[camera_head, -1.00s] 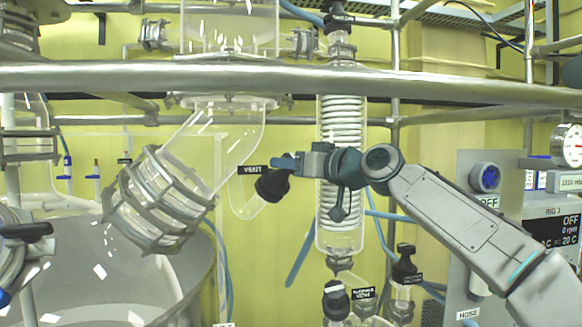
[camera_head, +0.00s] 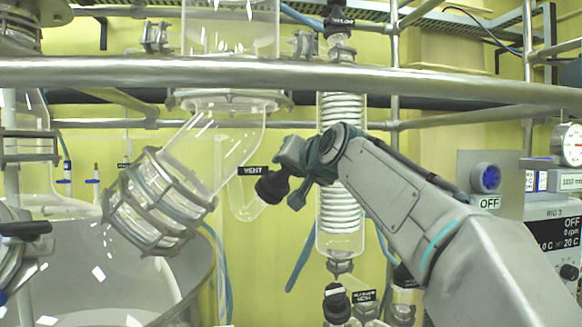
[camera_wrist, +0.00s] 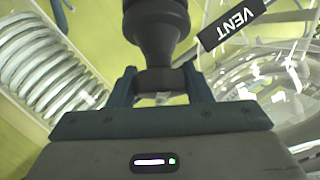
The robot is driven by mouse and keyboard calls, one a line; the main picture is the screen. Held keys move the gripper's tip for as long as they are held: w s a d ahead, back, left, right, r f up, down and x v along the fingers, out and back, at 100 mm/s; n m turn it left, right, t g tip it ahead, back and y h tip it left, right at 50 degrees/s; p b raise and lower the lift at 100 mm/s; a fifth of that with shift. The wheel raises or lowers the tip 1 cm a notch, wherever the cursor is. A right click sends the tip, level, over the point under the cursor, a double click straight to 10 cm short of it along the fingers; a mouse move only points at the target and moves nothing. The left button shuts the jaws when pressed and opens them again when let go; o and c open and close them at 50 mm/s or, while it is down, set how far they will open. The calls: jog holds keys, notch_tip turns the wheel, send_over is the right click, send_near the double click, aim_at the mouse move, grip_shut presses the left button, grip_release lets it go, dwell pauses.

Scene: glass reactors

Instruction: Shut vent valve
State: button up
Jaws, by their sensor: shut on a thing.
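The vent valve (camera_head: 271,187) has a dark knob and sits at the middle of the head view, beside the black VENT label (camera_head: 253,171). It also shows in the wrist view as a dark ribbed knob (camera_wrist: 156,25), with the VENT label (camera_wrist: 233,25) to its right. My gripper (camera_head: 287,178) reaches it from the right. In the wrist view my gripper (camera_wrist: 160,88) has its two blue fingers on either side of the narrow lower part of the knob, shut on it. How far the valve is turned cannot be told.
A coiled glass condenser (camera_head: 340,210) stands right behind my gripper. A metal rail (camera_head: 300,76) crosses above my arm. A clamped glass port (camera_head: 158,200) and an open vessel (camera_head: 190,295) are at the left. A control panel (camera_head: 553,235) is at the right.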

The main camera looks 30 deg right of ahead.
jog(key=shift+m+g+h, duration=1.1)
jog(key=shift+m+h, duration=0.2)
jog(key=shift+m, duration=0.9)
jog(key=shift+m+g+h+p, duration=0.45)
jog(key=shift+m+g+h, duration=0.4)
jog(key=shift+m, duration=0.65)
jog(key=shift+g, duration=0.25)
jog(key=o, duration=1)
jog(key=shift+y, duration=0.25)
jog(key=shift+a+f+n+t+y+b, duration=0.1)
jog(key=shift+n+t+y+b, duration=0.3)
jog(key=shift+n+t, duration=0.6)
jog(key=shift+n+t+y, duration=0.55)
jog(key=shift+n+y, duration=0.1)
jog(key=shift+n, duration=0.55)
jog(key=shift+n+t+y, duration=0.55)
jog(key=shift+n+y, duration=0.1)
jog(key=shift+n, duration=0.55)
